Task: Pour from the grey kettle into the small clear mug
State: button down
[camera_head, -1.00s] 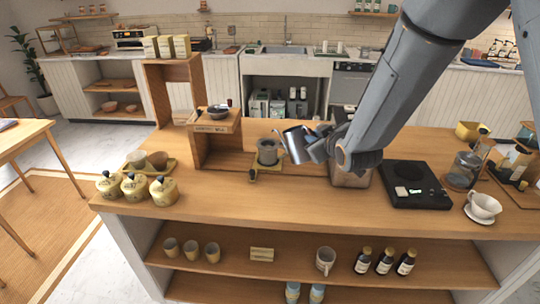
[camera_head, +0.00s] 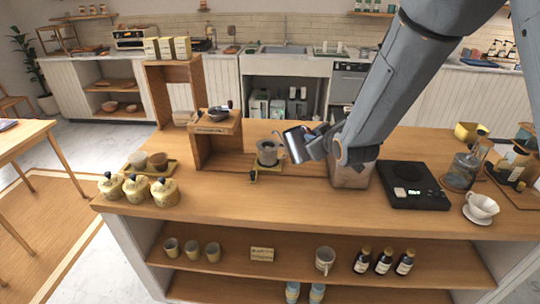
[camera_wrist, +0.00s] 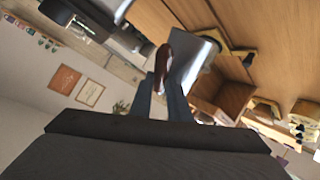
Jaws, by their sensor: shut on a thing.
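The grey metal kettle (camera_head: 297,146) is in the air above the counter, tilted, its spout side toward the left. My gripper (camera_head: 318,146) is shut on the kettle's handle from the right. In the wrist view the kettle (camera_wrist: 197,62) shows beyond the fingers, with its brown handle (camera_wrist: 163,60) between them. The small clear mug (camera_head: 267,155), greyish in the picture, stands upright on a small yellow tray just left of the kettle. The kettle's spout side is close to the mug's rim. I cannot see any liquid flowing or the level in the mug.
A wooden stand (camera_head: 214,145) rises left of the mug. A black scale (camera_head: 412,186) and a white cup (camera_head: 481,208) are to the right. Yellow canisters (camera_head: 137,190) stand at left. The front middle of the counter is clear.

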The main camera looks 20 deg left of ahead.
jog(key=shift+r, duration=0.15)
jog(key=shift+w+a+r+p, duration=0.1)
jog(key=shift+a+r+p, duration=0.1)
jog(key=shift+r+p, duration=0.3)
jog(key=shift+f, duration=0.1)
jog(key=shift+w+a+r+g+h+p, duration=0.15)
jog(key=shift+a+r+g+h+p, duration=0.2)
jog(key=shift+r+p, duration=0.4)
jog(key=shift+d+f, duration=0.1)
jog(key=shift+f, duration=0.2)
dwell(1.9)
